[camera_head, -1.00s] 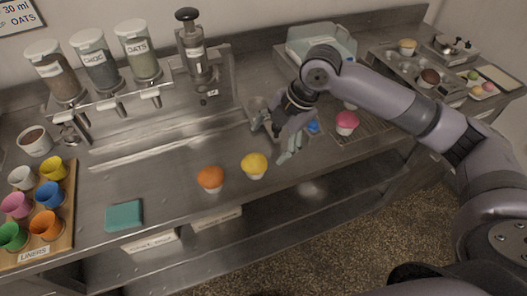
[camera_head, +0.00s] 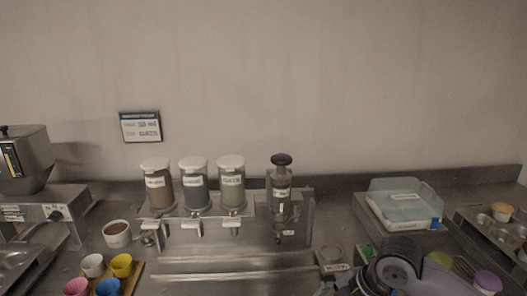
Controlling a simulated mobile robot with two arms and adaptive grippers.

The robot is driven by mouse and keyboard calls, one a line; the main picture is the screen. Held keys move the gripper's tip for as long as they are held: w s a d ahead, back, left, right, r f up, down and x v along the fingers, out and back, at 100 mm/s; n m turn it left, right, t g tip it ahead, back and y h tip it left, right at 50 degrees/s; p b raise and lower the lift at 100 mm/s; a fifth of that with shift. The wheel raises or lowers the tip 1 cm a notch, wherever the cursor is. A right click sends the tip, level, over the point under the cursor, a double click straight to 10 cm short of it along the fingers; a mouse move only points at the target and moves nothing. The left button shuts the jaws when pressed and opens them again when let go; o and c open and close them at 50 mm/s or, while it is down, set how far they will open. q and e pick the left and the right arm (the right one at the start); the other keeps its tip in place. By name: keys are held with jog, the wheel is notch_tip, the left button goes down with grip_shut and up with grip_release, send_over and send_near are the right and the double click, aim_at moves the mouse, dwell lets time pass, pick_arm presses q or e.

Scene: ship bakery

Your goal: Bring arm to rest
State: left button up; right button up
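My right arm comes in at the bottom right of the head view, bent low over the counter (camera_head: 220,283). Only the top of its wrist shows, and a small dark part of the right gripper (camera_head: 332,286) sits at the bottom edge. Its fingertips are cut off or hidden, so I cannot tell whether it is open or shut or holds anything. My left arm and gripper are not in view.
Three labelled dispensers (camera_head: 194,186) and a plunger dispenser (camera_head: 281,190) stand at the back. A clear-lidded box (camera_head: 400,205) and muffin tin (camera_head: 482,222) are at right. Colored liner cups (camera_head: 121,265), a brown-filled bowl (camera_head: 117,233) and a machine (camera_head: 25,165) are at left.

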jog(key=s+a+f+m, duration=0.4)
jog(key=s+a+f, duration=0.1)
jog(key=f, duration=0.1)
jog(key=s+d+f+m+h, duration=0.1)
jog(key=s+d+f+m, duration=0.2)
jog(key=s+m, duration=0.2)
jog(key=s+d+f+m+t+h, duration=0.1)
jog(key=s+d+f+m+h, duration=0.1)
jog(key=s+d+f+m, duration=0.3)
jog(key=s+d+m+h, duration=0.1)
jog(key=s+d+m, duration=0.1)
jog(key=s+m, duration=0.4)
notch_tip(320, 180, down, 25)
jog(key=g, duration=0.1)
jog(key=s+d+f+g, duration=0.1)
jog(key=s+d+f, duration=0.1)
jog(key=s+f, duration=1.5)
jog(key=shift+s+d+f+n, duration=0.3)
jog(key=shift+s+d, duration=0.05)
jog(key=shift+s, duration=0.15)
jog(key=shift+c, duration=0.5)
